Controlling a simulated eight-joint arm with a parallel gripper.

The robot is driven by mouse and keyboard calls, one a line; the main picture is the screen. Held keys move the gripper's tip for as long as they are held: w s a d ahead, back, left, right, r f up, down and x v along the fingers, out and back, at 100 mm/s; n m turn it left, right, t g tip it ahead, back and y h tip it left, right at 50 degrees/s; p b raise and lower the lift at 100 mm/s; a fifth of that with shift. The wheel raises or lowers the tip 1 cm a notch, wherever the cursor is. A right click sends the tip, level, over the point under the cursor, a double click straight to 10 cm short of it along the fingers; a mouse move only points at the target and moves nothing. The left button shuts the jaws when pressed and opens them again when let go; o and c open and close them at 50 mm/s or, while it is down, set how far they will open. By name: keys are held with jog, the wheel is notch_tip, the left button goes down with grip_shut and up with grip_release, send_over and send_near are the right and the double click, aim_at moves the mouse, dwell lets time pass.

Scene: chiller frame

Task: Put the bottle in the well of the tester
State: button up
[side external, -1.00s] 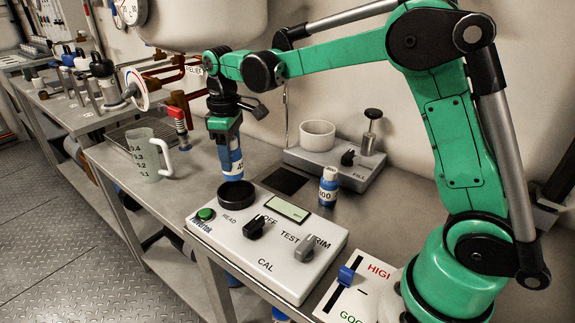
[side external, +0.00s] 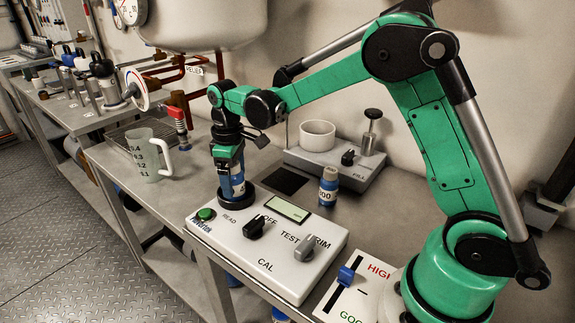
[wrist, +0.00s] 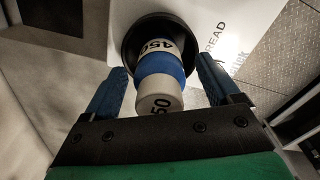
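The tester (side external: 265,245) is a pale box with a READ button, a display and knobs. Its well is a black ring (side external: 236,202) at the back left corner, also seen in the wrist view (wrist: 133,32). The bottle (wrist: 160,85), white with a blue band and marked 450, stands in the well with its lower end inside the ring; it also shows in the side view (side external: 239,187). My gripper (wrist: 160,68) is around the bottle, one blue finger on each side. Gaps show between both fingers and the bottle, so it looks open. The bottle's base is hidden.
A second blue bottle marked 300 (side external: 328,187) stands behind the tester. A filling station (side external: 335,168) with a white cup is at the back. A measuring jug (side external: 147,158) stands to the left. A HIGH/GOOD slider panel (side external: 352,295) is at the front right.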

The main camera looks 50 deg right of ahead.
notch_tip(320, 180, up, 12)
jog(key=shift+f, duration=0.2)
jog(key=shift+s+a+r, duration=0.1)
jog(key=shift+s+r, duration=0.05)
jog(key=shift+r, duration=0.25)
jog(key=s+f+m+t, duration=0.2)
jog(key=s+t, duration=0.1)
jog(key=s, duration=0.3)
jog(key=s+a+f+m+t, duration=0.1)
jog(key=s+f+m+t, duration=0.2)
jog(key=s, duration=0.4)
jog(key=shift+s+a+t, duration=0.15)
jog(key=shift+s+t, duration=0.1)
jog(key=shift+t, duration=0.35)
